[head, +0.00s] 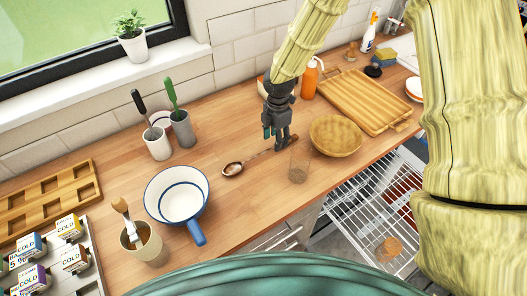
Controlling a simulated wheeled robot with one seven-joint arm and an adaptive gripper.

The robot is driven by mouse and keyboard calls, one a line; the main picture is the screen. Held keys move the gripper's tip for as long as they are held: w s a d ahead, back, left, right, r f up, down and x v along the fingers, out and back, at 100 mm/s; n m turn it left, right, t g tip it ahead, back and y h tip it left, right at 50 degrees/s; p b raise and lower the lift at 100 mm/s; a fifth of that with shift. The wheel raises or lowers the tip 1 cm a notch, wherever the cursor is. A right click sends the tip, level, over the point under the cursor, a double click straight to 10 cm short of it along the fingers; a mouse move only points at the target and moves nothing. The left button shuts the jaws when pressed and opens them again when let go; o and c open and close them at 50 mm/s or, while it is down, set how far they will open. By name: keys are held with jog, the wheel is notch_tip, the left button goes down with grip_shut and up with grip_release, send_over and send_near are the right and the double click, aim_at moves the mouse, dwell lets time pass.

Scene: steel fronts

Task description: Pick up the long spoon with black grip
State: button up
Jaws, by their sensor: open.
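A long spoon (233,168) lies on the wooden counter near the middle of the head view. Its bowl is at the left and its thin handle runs up and right toward my gripper (276,142). My gripper points down, open, over or beside the handle's far end; I cannot tell whether it touches it. The grip end is partly hidden by the fingers, so its colour is unclear. A black-handled utensil (138,101) also stands in a white cup (157,144) at the left.
A clear glass (299,165) and a wooden bowl (336,136) stand close right of my gripper. A white pan (171,190) with a blue handle is at the left. A wooden tray (362,100) lies behind. An open dishwasher rack (385,205) is below the counter's edge.

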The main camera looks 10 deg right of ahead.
jog(key=shift+s+f+p, duration=0.1)
jog(key=shift+f+p, duration=0.5)
jog(key=shift+f, duration=1)
grip_shut()
